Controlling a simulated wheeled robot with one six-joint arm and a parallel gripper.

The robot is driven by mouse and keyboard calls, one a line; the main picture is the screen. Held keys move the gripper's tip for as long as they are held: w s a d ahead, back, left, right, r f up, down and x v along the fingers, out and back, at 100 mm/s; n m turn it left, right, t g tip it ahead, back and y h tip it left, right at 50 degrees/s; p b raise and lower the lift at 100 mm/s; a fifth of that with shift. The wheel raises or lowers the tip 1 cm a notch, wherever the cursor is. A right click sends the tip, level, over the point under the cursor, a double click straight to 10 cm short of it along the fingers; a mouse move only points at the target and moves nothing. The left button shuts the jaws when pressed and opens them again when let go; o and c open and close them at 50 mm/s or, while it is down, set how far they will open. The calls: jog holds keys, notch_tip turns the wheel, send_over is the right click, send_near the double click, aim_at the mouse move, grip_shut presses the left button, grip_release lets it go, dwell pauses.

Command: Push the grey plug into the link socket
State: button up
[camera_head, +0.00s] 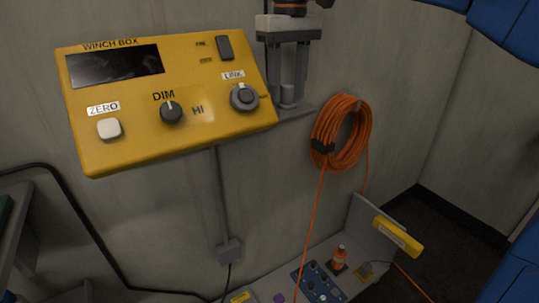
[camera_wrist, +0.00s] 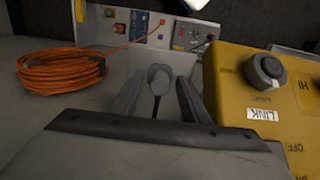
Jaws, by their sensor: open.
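The yellow winch box (camera_head: 185,130) hangs on the wall. A small grey upright piece, seemingly the grey plug (camera_head: 288,96), stands on a grey ledge just right of the box. In the wrist view the plug (camera_wrist: 159,76) has a rounded top and shows between my fingers. My gripper (camera_head: 288,84) points down with its fingers apart on either side of the plug, with gaps showing.
The grey ledge (camera_head: 299,111) juts out beside the box. A coil of orange cable (camera_head: 342,134) hangs on the wall to the right. The box also carries a DIM knob (camera_head: 171,112), a white ZERO button (camera_head: 109,128) and a dark switch (camera_head: 224,47). A low bench below holds small items.

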aim_at(288, 85)
dwell(0.3)
grip_shut()
jog(key=shift+r, duration=0.2)
jog(key=shift+r, duration=2.75)
